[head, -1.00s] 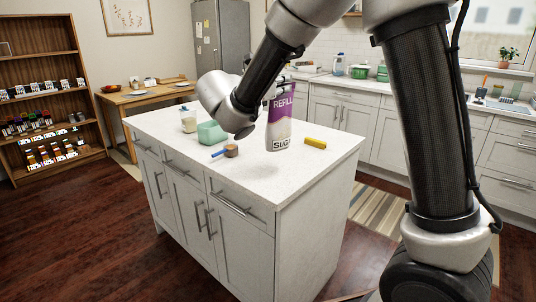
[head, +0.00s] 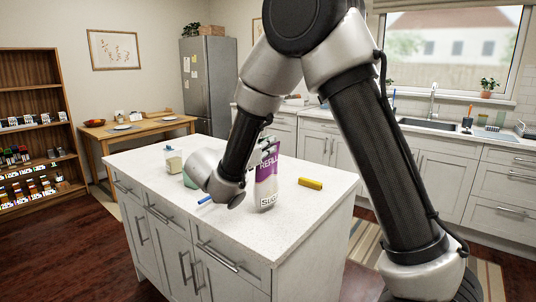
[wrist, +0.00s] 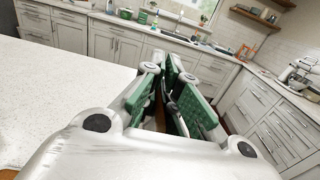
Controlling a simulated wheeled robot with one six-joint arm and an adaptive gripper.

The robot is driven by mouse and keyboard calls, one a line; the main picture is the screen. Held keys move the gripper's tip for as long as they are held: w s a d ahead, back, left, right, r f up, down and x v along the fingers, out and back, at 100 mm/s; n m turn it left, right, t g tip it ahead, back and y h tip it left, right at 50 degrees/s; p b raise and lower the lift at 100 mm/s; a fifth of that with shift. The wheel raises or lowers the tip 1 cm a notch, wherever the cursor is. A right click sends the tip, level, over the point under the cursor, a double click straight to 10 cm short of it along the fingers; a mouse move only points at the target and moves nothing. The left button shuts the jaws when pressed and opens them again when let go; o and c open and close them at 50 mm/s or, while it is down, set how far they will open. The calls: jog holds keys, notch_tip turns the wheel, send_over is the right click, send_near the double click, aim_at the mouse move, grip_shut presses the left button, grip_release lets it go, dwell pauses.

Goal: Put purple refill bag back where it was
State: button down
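The purple and white refill bag (head: 267,187) is upright over the white island top (head: 304,207) in the head view, with REFILL on its purple band. My gripper (head: 268,143) is at the bag's upper end, its fingers partly hidden there. The bag has moved along with it, so it appears shut on the bag. Whether the bag's bottom touches the counter I cannot tell. In the wrist view my gripper (wrist: 170,85) shows green pads close together; the bag is not visible there.
A yellow block (head: 310,184) lies right of the bag. A lidded jar (head: 173,160), a green container (head: 190,181) and a blue handle (head: 205,200) are to its left, partly behind my arm. A wooden shelf (head: 34,88) with several small items stands far left.

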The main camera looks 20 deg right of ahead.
aim_at(266, 174)
jog(key=shift+f, duration=1.05)
jog(key=c, duration=1.6)
grip_release()
jog(key=shift+c, duration=0.2)
